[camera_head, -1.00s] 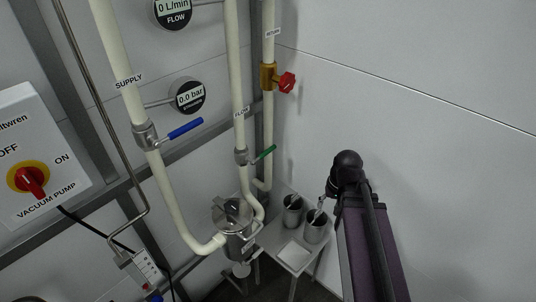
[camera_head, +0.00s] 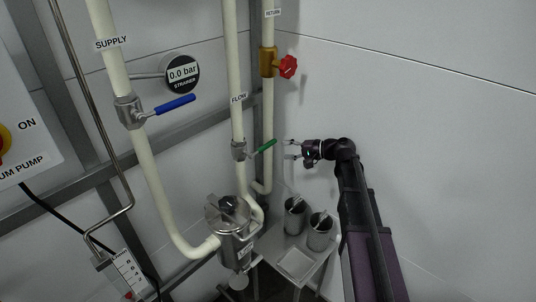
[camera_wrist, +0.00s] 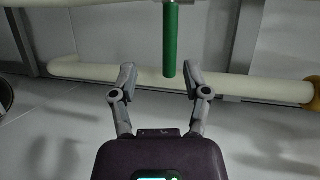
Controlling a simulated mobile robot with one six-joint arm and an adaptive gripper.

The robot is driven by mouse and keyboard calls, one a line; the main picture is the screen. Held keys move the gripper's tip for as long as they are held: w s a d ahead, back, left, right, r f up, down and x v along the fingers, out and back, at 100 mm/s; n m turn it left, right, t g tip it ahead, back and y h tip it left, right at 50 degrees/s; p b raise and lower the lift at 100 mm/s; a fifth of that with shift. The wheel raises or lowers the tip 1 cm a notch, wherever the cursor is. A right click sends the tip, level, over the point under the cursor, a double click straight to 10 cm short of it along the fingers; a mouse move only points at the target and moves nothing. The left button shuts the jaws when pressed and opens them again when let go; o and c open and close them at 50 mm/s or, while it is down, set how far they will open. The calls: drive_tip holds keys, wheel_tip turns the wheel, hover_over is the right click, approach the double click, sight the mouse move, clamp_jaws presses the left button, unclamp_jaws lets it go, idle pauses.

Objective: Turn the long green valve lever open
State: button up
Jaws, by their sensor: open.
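The green valve lever (camera_head: 265,146) sticks out to the right and slightly up from a metal valve (camera_head: 239,151) on the pipe labelled FLOW. My gripper (camera_head: 287,149) is open and empty just right of the lever's free end, its fingers toward it. In the wrist view the green lever (camera_wrist: 170,42) hangs from the top, its end between and just beyond the open fingertips of my gripper (camera_wrist: 159,77). The lever does not appear to touch either finger. The valve body is out of the wrist view.
A blue lever (camera_head: 175,104) is on the SUPPLY pipe at left. A red-handled brass valve (camera_head: 268,62) is above on the return pipe. A strainer pot (camera_head: 237,250) and a small table with two metal cups (camera_head: 320,232) stand below. The right wall is bare.

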sight(268, 143)
drive_tip(key=shift+w+r+t+y, duration=0.3)
drive_tip(key=shift+w, duration=0.25)
drive_tip(key=shift+a, duration=0.2)
drive_tip(key=shift+b+x, duration=0.8)
drive_tip(key=shift+x, duration=2.85)
clamp_jaws()
